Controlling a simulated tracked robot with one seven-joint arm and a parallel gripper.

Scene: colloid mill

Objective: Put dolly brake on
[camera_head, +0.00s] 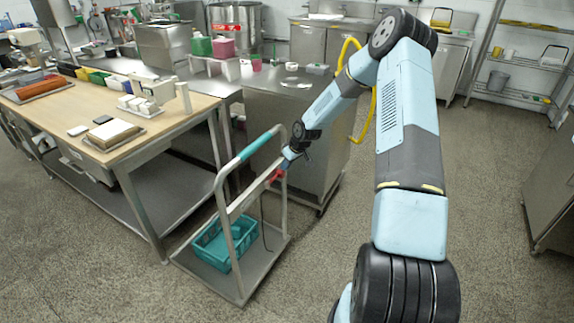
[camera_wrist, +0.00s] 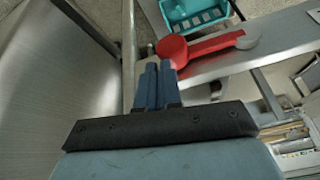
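The dolly (camera_head: 184,263) stands on the floor, with a metal handle frame and a teal grip sleeve (camera_head: 258,146). A red brake lever (camera_head: 277,175) sits on the frame's crossbar. In the wrist view the red lever (camera_wrist: 205,46) has a round end at the left and a grey tip at the right, lying along the metal bar. My gripper (camera_head: 287,161) is at the lever. In the wrist view its two blue fingers (camera_wrist: 159,68) are together, with no object seen between them. Their tips overlap the lever's round end in the picture; I cannot tell whether they touch.
A teal basket (camera_head: 212,243) is on the dolly's deck and also shows in the wrist view (camera_wrist: 198,14). A workbench (camera_head: 150,125) stands to the left and a steel cabinet (camera_head: 290,135) behind the dolly. A yellow hose (camera_head: 366,120) hangs by my arm.

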